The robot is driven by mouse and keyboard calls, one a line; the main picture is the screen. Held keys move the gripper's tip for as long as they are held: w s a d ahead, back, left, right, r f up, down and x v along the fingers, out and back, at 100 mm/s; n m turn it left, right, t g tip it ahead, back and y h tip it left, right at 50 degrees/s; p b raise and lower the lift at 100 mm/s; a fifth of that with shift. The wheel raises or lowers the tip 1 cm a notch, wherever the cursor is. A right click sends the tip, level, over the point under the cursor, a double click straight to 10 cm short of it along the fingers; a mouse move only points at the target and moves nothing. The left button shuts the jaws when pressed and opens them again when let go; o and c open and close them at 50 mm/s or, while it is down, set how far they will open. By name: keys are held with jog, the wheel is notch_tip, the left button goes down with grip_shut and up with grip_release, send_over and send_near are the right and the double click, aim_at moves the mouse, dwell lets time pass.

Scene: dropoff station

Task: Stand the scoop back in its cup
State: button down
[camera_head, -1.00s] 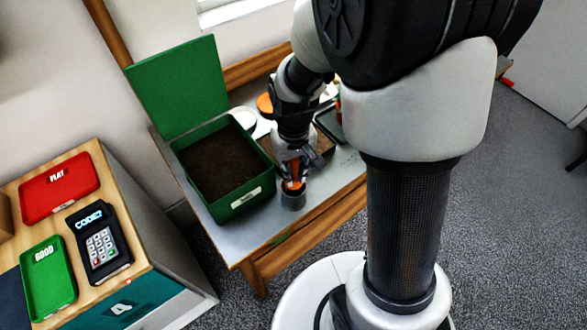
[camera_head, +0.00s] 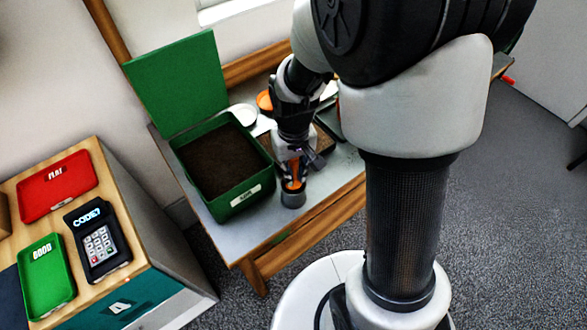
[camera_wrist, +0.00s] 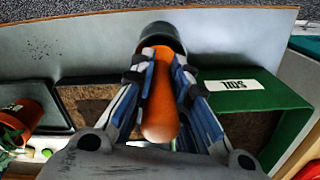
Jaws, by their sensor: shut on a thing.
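The scoop shows as an orange handle (camera_wrist: 160,105) in the wrist view. My gripper (camera_wrist: 155,72) is shut on it, with one finger on each side. The dark grey cup (camera_wrist: 165,32) is just beyond the fingertips, and the scoop's far end overlaps its mouth. In the head view the cup (camera_head: 293,199) stands near the table's front edge. My gripper (camera_head: 293,178) is right above it, with a bit of orange between the fingers. The scoop's lower end is hidden, so I cannot tell how deep it is in the cup.
A green soil bin (camera_head: 231,202) with its lid raised stands left of the cup. An orange pot (camera_wrist: 22,118) and a dark tray (camera_wrist: 42,98) show in the wrist view. A counter with a red tray (camera_head: 58,182), a green tray (camera_head: 46,277) and a keypad (camera_head: 98,240) is at left.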

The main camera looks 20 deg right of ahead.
jog(key=shift+f, duration=0.2)
jog(key=shift+f+b, duration=0.25)
jog(key=shift+b, duration=0.05)
dwell(0.4)
jog(key=c, duration=1.5)
grip_release()
jog(key=shift+o, duration=0.2)
